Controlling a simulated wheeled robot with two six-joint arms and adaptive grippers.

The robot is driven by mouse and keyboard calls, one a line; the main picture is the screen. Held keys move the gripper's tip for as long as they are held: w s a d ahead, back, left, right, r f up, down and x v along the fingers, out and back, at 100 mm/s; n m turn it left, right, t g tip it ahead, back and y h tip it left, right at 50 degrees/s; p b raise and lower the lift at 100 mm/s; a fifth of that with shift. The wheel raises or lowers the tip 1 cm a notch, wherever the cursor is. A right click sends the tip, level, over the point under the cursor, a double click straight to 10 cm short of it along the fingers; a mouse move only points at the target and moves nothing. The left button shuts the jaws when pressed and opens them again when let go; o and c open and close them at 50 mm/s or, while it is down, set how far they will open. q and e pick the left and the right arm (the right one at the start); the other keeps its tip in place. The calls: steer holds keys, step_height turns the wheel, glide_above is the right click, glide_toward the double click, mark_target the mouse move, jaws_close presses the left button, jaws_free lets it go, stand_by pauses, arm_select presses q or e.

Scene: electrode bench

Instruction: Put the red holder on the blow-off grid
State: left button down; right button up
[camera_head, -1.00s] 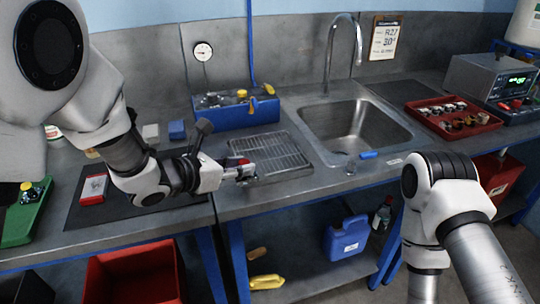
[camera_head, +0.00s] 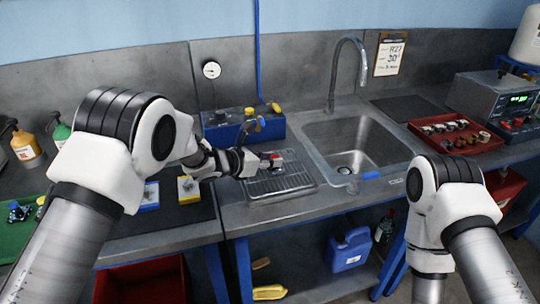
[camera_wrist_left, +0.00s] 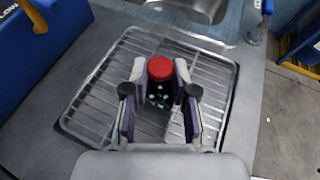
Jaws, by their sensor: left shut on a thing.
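The red holder (camera_head: 277,156) is gripped at the end of my left arm, over the blow-off grid (camera_head: 262,190). In the left wrist view its round red top (camera_wrist_left: 160,69) faces the camera, with a dark, speckled body below. My left gripper (camera_head: 268,161) is shut on it, and one finger shows on each side in the wrist view (camera_wrist_left: 160,84). The grid (camera_wrist_left: 96,92) lies beneath and around the holder, with bare bars on both sides. I cannot tell whether the holder touches the bars. My right gripper is out of view.
A blue box (camera_head: 240,127) with fittings stands behind the grid. The sink (camera_head: 355,140) and its tap are to the right. A red tray (camera_head: 455,134) of small parts is further right. Yellow and blue items (camera_head: 188,190) sit on a dark mat at left.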

arm_select(q)
steer(key=shift+w, duration=0.1)
steer(key=shift+f+b, duration=0.2)
steer(key=shift+b, duration=0.15)
steer(key=c, duration=0.9)
jaws_free()
steer(key=shift+c, duration=0.2)
steer(key=shift+r, duration=0.1)
steer(key=shift+a+r+p, duration=0.1)
steer(key=shift+r+p, duration=0.05)
steer(key=shift+p, duration=0.15)
steer(key=b+v, duration=0.2)
steer(key=v, duration=1)
steer(key=shift+b, duration=0.4)
